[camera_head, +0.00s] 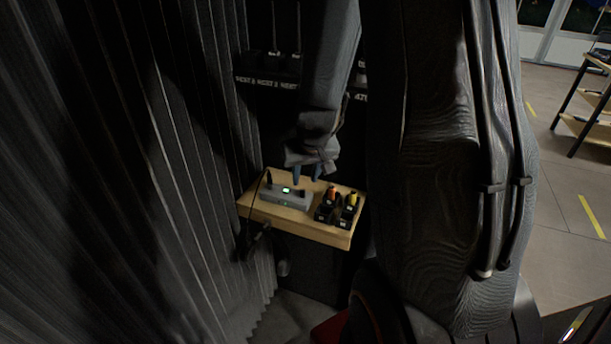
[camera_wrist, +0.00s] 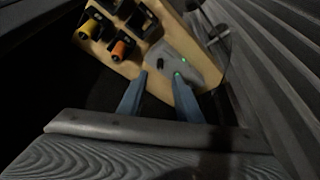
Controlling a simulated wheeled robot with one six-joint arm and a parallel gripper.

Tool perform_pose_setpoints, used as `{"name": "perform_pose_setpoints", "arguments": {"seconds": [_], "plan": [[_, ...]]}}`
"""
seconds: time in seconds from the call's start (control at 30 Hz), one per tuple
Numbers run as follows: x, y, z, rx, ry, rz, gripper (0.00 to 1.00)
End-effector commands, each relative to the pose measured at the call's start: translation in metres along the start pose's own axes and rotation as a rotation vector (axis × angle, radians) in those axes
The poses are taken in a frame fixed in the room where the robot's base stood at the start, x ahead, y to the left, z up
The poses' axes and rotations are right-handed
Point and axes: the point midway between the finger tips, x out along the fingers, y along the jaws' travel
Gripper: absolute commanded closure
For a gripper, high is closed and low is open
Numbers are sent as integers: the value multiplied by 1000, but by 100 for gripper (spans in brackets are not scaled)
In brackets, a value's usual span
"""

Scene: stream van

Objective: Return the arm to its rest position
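My gripper (camera_head: 307,177) hangs over the small wooden shelf (camera_head: 294,227), with its two blue fingers pointing down. In the wrist view my gripper (camera_wrist: 160,77) has its fingers apart with nothing between them, so it is open. A grey device (camera_head: 287,199) with green lights and a dark knob-like part lies on the shelf just beyond the fingertips; it also shows in the wrist view (camera_wrist: 185,58). Whether the fingertips touch it I cannot tell. My forearm reaches down from the top of the picture.
Black holders with an orange-topped piece (camera_head: 332,190) and a yellow-topped piece (camera_head: 352,198) stand right of the device. A dark pleated curtain (camera_head: 150,170) runs close along the left. Labelled black bins (camera_head: 268,72) stand behind. A black cable hangs at the shelf's left. Open floor lies far right.

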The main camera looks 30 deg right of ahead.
Motion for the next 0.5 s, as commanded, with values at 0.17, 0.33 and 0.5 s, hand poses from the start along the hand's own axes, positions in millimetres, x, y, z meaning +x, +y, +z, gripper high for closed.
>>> {"name": "perform_pose_setpoints", "arguments": {"seconds": [0.17,0.33,0.5], "plan": [[-9,0,0,0,-1,0,68],[-9,0,0,0,-1,0,68],[-9,0,0,0,-1,0,68]]}}
